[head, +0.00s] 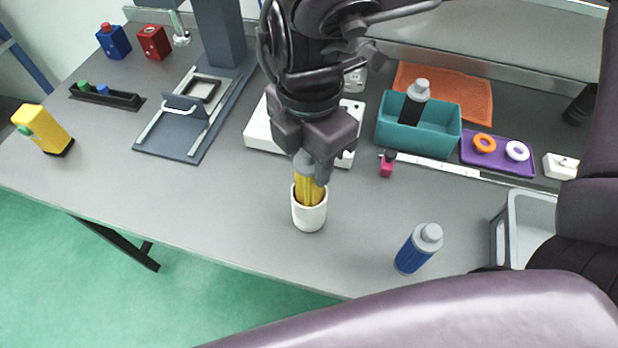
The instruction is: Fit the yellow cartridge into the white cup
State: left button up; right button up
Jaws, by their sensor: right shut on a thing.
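The yellow cartridge (309,191) is upright, with ribbed sides. Its lower end is inside the mouth of the white cup (309,217), hidden by the cup's front wall; how deep it sits I cannot tell. The cup stands upright on the grey table. My right gripper (311,170) is directly above the cup, pointing down, shut on the top of the cartridge. My left gripper is not in view.
A blue bottle with a grey cap (419,248) stands right of the cup near the front edge. A teal bin (440,133), a purple tray (478,160) and a pink item (387,164) lie behind.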

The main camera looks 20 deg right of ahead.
notch_tip(320, 180, down, 5)
jog(key=shift+f, duration=0.1)
jog(key=o, duration=1.3)
jog(key=shift+r, duration=0.2)
notch_tip(320, 180, up, 12)
jog(key=shift+f+p, duration=0.1)
jog(key=shift+p, duration=0.25)
